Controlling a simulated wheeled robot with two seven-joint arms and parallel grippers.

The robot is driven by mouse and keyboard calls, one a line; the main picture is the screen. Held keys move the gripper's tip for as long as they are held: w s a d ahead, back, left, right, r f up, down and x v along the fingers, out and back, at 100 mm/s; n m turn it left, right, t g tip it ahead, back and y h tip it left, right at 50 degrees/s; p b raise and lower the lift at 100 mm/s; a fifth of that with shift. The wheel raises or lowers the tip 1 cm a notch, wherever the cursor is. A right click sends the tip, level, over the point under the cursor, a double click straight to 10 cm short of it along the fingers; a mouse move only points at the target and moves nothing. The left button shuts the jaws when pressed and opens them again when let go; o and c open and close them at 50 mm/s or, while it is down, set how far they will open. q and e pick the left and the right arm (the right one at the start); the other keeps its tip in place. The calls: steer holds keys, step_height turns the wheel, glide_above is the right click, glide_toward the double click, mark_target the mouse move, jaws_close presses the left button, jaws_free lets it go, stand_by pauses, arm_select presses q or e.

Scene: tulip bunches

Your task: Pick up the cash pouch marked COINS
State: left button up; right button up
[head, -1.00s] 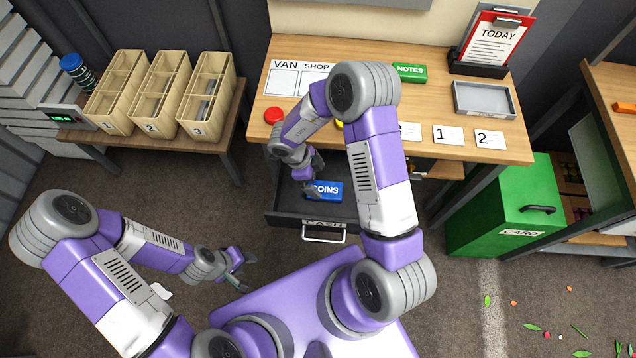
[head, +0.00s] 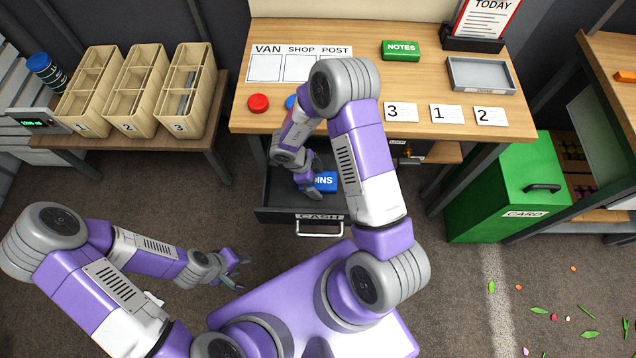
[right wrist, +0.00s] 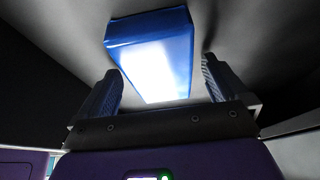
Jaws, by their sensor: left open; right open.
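The blue cash pouch (head: 326,181) lies in the open drawer marked CASH (head: 285,216) under the table. Its left end is hidden by my right gripper, so only "OINS" reads. My right gripper (head: 312,184) is open and reaches down into the drawer at the pouch's left end. In the right wrist view the pouch (right wrist: 155,60), its top washed out by glare, lies ahead of my right gripper (right wrist: 160,85) and between the lines of its two spread fingers; I cannot tell whether they touch it. My left gripper (head: 238,262) is open and empty over the floor.
The table (head: 430,150) overhangs the drawer and holds a green NOTES pouch (head: 400,50), a grey tray (head: 480,75), number cards and a red disc (head: 258,103). Wooden bins (head: 185,90) stand left. A green CARD bin (head: 510,195) stands right.

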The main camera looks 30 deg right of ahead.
steer(key=c, duration=1.2)
steer(key=shift+r, duration=0.1)
